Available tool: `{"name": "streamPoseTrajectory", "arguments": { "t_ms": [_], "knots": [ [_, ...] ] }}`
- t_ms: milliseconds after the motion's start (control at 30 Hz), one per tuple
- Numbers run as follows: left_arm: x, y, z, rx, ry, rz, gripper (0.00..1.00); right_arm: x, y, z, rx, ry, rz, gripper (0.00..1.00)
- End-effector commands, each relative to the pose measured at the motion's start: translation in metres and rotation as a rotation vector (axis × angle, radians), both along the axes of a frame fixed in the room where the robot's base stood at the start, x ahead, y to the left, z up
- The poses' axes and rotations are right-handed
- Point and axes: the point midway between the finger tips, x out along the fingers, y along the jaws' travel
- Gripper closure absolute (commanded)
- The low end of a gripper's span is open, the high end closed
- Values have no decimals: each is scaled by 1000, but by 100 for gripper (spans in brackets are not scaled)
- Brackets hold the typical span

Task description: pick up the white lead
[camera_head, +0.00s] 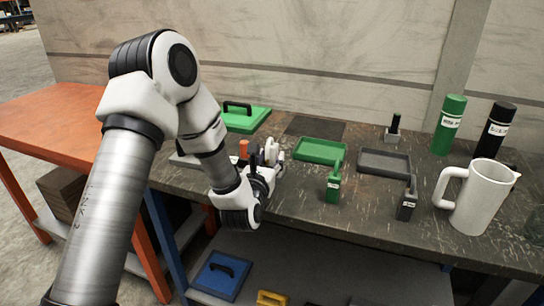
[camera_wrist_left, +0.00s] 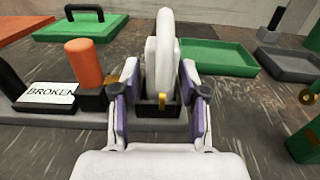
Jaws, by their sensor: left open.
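The white lead (camera_wrist_left: 164,50), an upright white piece with a rounded top, stands in a black socket on a grey base (camera_wrist_left: 60,116). In the head view the white lead (camera_head: 272,149) is partly hidden by my gripper. My left gripper (camera_wrist_left: 160,100) is open, with one finger on each side of the lead's lower part. In the head view my left gripper (camera_head: 264,165) is low over the bench at the base. Whether the fingers touch the lead is unclear. My right gripper is not in view.
An orange cylinder (camera_wrist_left: 83,62) and a "BROKEN" label (camera_wrist_left: 50,93) are beside the lead. A green tray (camera_head: 320,150), a grey tray (camera_head: 384,162), a green bottle (camera_head: 449,125) and a white jug (camera_head: 482,196) stand to the right. A green lid (camera_head: 243,121) lies behind.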

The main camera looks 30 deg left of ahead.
Motion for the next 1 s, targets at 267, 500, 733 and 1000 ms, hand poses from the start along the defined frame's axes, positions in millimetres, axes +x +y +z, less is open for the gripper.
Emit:
{"name": "streamPoseTrajectory", "arguments": {
  "t_ms": [267, 500, 733, 1000],
  "knots": [
    [6, 2, -1, -1, 2, -1, 63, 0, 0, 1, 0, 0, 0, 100],
    [6, 2, 0, 0, 0, -1, 100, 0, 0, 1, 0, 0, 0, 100],
    [6, 2, 1, 0, 0, -1, 100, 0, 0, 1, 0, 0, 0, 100],
    [13, 13, 23, -1, -3, 6, 100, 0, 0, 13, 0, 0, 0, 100]
  ]
}}
